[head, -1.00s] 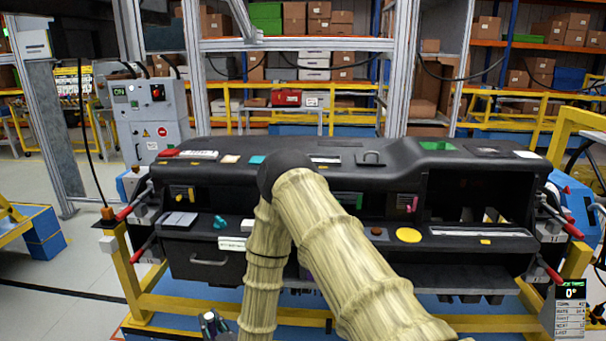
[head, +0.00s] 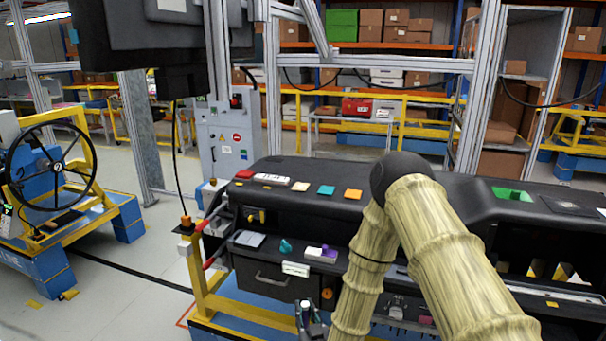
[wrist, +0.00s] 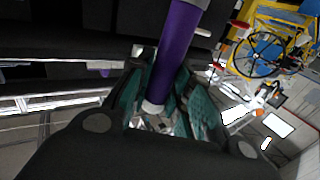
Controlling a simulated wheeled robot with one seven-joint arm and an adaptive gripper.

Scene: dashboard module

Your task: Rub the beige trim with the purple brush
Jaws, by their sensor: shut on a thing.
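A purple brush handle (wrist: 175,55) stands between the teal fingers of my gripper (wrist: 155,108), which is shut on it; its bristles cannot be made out. In the head view my gripper (head: 311,315) is low in front of the dashboard's left part, apart from its top, and the brush is not clear there. A small beige piece (head: 300,186), which looks like the beige trim, lies on the dashboard's top near its left end, between a white piece and a teal piece. My gripper is below and in front of it.
The black dashboard (head: 450,205) sits on a yellow and blue stand (head: 205,290). An orange piece (head: 352,194) and a purple-and-white piece (head: 322,254) are on it. A dark hanging screen (head: 150,40) is at upper left. Open floor (head: 100,270) lies left.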

